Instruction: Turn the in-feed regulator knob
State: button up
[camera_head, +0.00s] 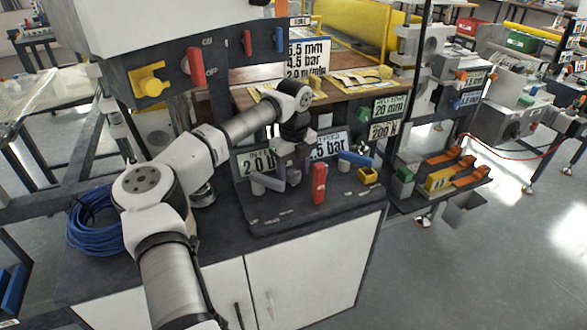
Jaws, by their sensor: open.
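My arm reaches over the dark cabinet top, and my gripper (290,172) points down over the control panel (290,217). A red upright lever (319,183) stands to the right of my gripper. Farther right are a second blue lever (355,158) and a yellow part (368,176). Displays behind read about "2.0" (255,163) and "2.5 bar" (327,146), partly hidden by my arm. Which part is the in-feed regulator knob cannot be told from its markings.
A coil of blue hose (92,222) lies at the cabinet's left. To the right are a rack with orange and yellow blocks (440,179) and open floor.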

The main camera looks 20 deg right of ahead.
jog(key=c, duration=1)
jog(key=m, duration=0.4)
jog(key=shift+m, duration=0.3)
jog(key=m, duration=0.4)
jog(key=shift+b, duration=0.3)
jog(key=m, duration=0.6)
jog(key=shift+r+m, duration=0.1)
jog(key=shift+m, duration=0.3)
jog(key=m+p, duration=0.1)
jog(key=m, duration=0.5)
jog(key=shift+m, duration=0.6)
